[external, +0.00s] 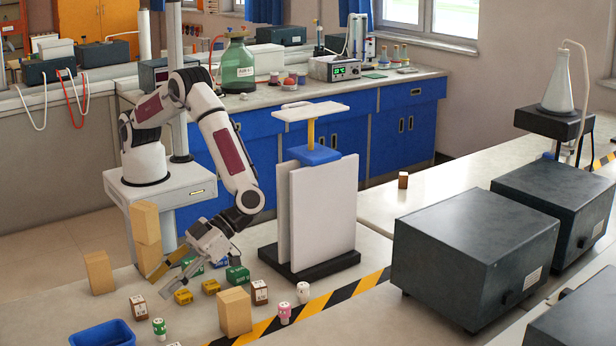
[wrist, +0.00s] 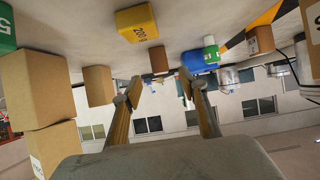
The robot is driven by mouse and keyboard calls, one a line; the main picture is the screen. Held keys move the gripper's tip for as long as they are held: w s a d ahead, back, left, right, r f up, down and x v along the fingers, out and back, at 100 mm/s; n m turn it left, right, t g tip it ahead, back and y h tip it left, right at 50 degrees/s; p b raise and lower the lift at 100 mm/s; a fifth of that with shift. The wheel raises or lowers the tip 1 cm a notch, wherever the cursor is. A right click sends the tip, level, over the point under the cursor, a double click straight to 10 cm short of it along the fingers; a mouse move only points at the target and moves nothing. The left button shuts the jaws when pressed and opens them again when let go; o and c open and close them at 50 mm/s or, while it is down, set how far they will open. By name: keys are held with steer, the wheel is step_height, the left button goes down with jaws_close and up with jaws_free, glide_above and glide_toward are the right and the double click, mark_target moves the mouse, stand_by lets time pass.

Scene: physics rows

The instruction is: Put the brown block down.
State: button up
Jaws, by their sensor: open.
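My gripper (external: 160,286) is low over the bench among small blocks, its two fingers apart with nothing between them. In the wrist view the open fingers (wrist: 168,92) frame a small brown block (wrist: 158,59) that lies beyond their tips. In the external view a brown block with a white label (external: 138,308) stands upright on the bench, just in front of the fingertips and apart from them. Another brown, white-labelled block (external: 259,292) stands right of the gripper, and a third small brown one (external: 403,180) stands on the far bench.
Tan blocks stand nearby: a stack of two (external: 146,222), one at left (external: 99,272) and one in front (external: 235,312). Yellow (external: 183,296) and green (external: 237,274) boxes lie close to the gripper. A blue bin (external: 103,334) is front left; a white panel stand (external: 322,215) rises at right.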

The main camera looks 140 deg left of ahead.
mark_target(142, 298)
steer(key=shift+d, duration=0.1)
steer(key=shift+x, duration=1.25)
steer(key=shift+r+x, duration=0.15)
steer(key=shift+x, duration=1.15)
steer(key=shift+r+x, duration=0.1)
steer(key=shift+x, duration=1.2)
steer(key=shift+d, duration=0.15)
steer(key=shift+c, duration=0.4)
jaws_close()
